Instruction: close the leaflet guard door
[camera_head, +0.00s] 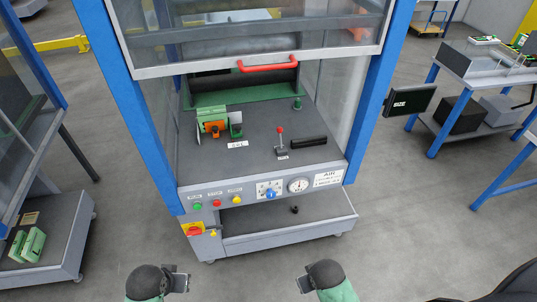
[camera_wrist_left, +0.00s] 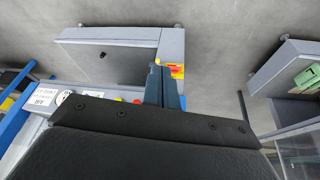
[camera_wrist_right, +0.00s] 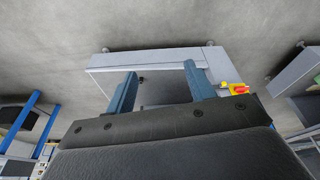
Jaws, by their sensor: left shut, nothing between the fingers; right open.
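The guard door (camera_head: 255,57) is a clear panel in a grey frame with a red handle (camera_head: 267,63). In the head view it is raised across the top of the blue-framed machine, and the work area below it is uncovered. My left gripper (camera_head: 184,283) is shut and empty, low in front of the machine; its closed fingers show in the left wrist view (camera_wrist_left: 160,85). My right gripper (camera_head: 302,284) is open and empty, to the right at similar height; its spread fingers show in the right wrist view (camera_wrist_right: 160,85). Both are well apart from the door and handle.
The front panel carries buttons and a gauge (camera_head: 298,185). A lever with a red knob (camera_head: 280,138) and a black bar (camera_head: 309,142) sit on the machine bed. A blue post (camera_head: 375,90) stands at the right, with a screen (camera_head: 409,100) beside it. Open floor lies before the machine.

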